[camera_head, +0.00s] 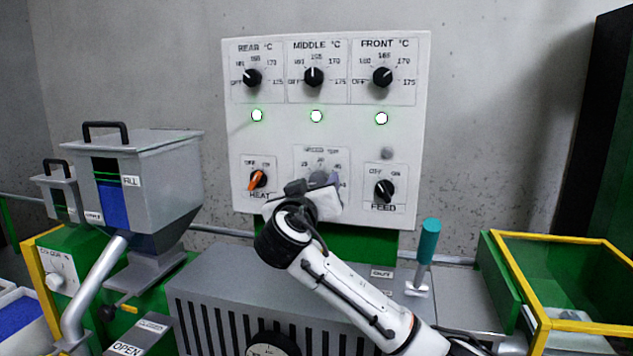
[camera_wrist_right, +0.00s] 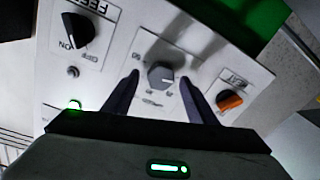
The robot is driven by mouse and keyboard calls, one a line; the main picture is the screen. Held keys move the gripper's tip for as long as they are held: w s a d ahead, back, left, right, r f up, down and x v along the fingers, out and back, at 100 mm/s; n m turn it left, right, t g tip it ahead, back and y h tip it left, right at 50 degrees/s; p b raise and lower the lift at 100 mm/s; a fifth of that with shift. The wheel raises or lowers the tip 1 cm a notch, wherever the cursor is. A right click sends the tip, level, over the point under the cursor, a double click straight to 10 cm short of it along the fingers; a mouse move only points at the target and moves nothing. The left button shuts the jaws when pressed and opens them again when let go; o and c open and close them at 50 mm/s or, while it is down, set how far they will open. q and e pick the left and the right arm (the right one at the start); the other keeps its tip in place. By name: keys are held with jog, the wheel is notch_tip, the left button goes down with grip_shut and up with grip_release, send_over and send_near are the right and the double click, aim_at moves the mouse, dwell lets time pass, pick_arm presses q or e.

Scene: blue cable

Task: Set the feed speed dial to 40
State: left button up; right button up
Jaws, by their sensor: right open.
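The feed speed dial is a grey knob on the lower middle plate (camera_head: 322,157) of the white control panel. In the head view my right gripper (camera_head: 313,184) covers most of it, and the scale numbers are too small to read surely. In the right wrist view the grey dial (camera_wrist_right: 161,75) appears upside down, between the two dark fingers of my right gripper (camera_wrist_right: 158,88). The fingers stand apart, one on each side, with visible gaps to the dial. The dial's setting cannot be told. My left gripper is out of view.
The orange HEAT knob (camera_head: 258,180) and black FEED knob (camera_head: 385,190) flank the dial closely. Three black temperature knobs (camera_head: 314,76) and lit lamps (camera_head: 316,116) sit above. A teal-handled tool (camera_head: 427,245) stands at right, near a yellow-edged green bin (camera_head: 508,285). A grey hopper (camera_head: 145,180) stands left.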

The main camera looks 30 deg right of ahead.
jog(key=shift+w+d, duration=0.5)
